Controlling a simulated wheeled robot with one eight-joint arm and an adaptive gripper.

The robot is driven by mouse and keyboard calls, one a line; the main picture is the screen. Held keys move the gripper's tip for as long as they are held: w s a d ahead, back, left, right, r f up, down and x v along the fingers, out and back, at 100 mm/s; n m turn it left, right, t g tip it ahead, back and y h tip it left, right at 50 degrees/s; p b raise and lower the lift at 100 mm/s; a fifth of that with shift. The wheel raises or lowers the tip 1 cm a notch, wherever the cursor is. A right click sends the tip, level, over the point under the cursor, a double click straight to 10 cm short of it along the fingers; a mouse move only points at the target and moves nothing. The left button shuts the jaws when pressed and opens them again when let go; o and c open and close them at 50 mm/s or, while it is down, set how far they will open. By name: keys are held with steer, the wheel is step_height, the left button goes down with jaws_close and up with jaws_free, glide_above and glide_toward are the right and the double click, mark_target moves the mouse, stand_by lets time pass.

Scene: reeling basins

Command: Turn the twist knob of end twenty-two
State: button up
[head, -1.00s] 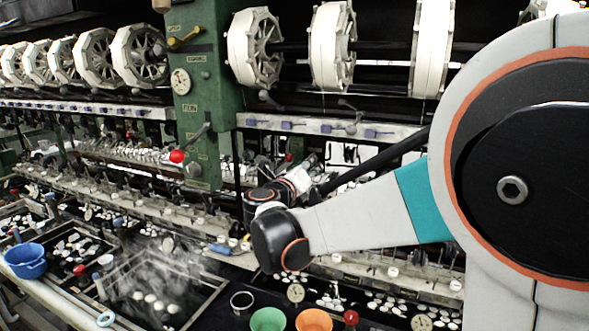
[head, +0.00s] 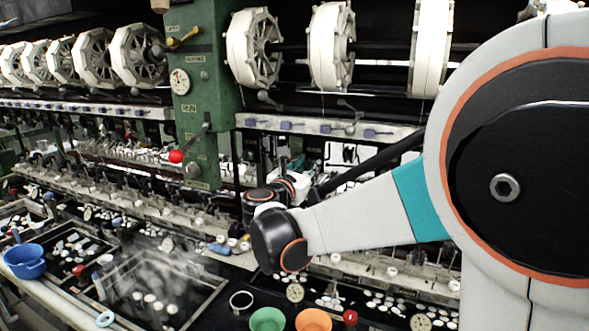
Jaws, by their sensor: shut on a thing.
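My gripper (head: 307,161) is small and far off in the head view, at the machine front right of the green column. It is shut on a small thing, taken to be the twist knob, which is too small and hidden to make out. My wrist, with white and teal parts, stands just below and left of it. No number for end twenty-two can be read.
A pale rail (head: 345,130) with several small blue-purple parts runs above my gripper. White reels (head: 332,45) hang higher up. A red-balled lever (head: 177,156) juts from the green column (head: 203,95). Green (head: 268,319) and orange bowls (head: 313,320) stand below my elbow.

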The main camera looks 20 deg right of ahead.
steer(key=m, duration=0.7)
stand_by(0.6)
steer(key=o, duration=1.1)
steer(key=shift+r, duration=0.1)
